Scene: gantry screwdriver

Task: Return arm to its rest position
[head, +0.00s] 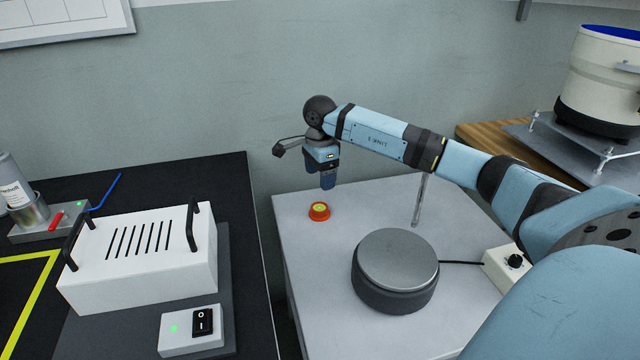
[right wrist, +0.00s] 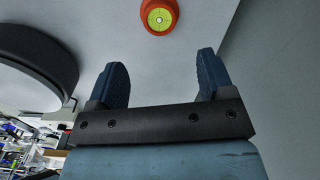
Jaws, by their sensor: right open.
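My right arm (head: 380,136) reaches in from the right over the light grey table. My right gripper (head: 328,183) points down above the table, a little above and behind an orange round piece with a yellow-green centre (head: 319,211). In the right wrist view the two blue fingers (right wrist: 163,80) stand apart with nothing between them. The orange piece (right wrist: 159,16) shows there beyond the fingertips, apart from them. My left gripper is not in view.
A round grey turntable-like device (head: 396,262) stands on the light grey table (head: 310,270), cabled to a knob box (head: 508,264). A thin metal post (head: 420,200) rises behind it. A white slotted box (head: 140,262) and switch box (head: 192,330) occupy the black table at left.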

